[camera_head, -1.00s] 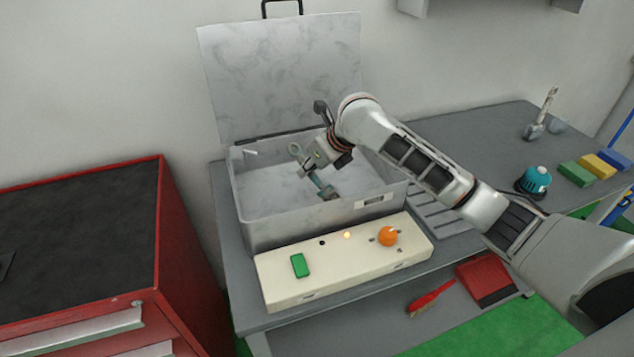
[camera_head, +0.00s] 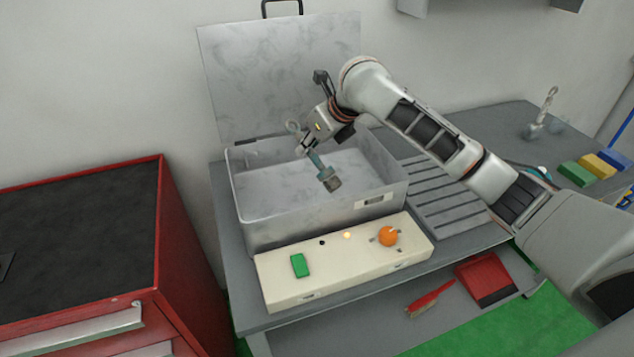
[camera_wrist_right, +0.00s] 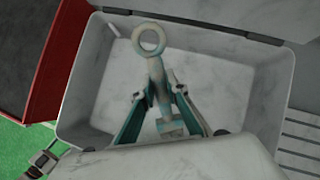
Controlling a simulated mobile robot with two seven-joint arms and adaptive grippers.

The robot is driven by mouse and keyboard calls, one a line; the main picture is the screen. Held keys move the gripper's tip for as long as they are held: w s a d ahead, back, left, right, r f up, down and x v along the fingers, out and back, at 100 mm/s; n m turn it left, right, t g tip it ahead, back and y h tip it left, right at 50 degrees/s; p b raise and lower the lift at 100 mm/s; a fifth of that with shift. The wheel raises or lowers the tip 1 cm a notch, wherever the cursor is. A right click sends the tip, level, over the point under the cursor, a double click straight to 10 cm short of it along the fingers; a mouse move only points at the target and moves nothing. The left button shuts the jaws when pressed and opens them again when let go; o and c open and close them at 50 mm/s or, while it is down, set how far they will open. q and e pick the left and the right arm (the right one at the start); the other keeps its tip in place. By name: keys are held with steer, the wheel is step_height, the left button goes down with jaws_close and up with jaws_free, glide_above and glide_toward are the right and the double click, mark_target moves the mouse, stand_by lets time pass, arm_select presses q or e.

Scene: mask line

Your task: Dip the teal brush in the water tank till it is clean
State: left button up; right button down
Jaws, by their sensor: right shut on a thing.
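The teal brush (camera_head: 318,163) has a ring at its upper end and a grey, dirty-looking head at its lower end. My right gripper (camera_head: 307,146) is shut on its handle and holds it tilted, head down, over the open water tank (camera_head: 292,231). In the right wrist view the fingers (camera_wrist_right: 160,98) close around the handle, and the brush's ring (camera_wrist_right: 149,39) sticks out beyond them. The tank, also seen in the wrist view (camera_wrist_right: 270,90), is a grey metal box with its lid (camera_head: 280,75) raised. I cannot make out a water surface. My left gripper is not in view.
A cream panel (camera_head: 345,262) with a green button, orange knob and small lit lamp stands before the tank. A slatted rack (camera_head: 445,200) lies to its right. A red cabinet (camera_head: 165,250) stands left. Coloured blocks (camera_head: 600,165) sit at the far right.

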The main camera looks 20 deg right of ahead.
steer(key=shift+r, duration=4.4)
step_height(320, 180, up, 4)
steer(key=shift+f, duration=3.65)
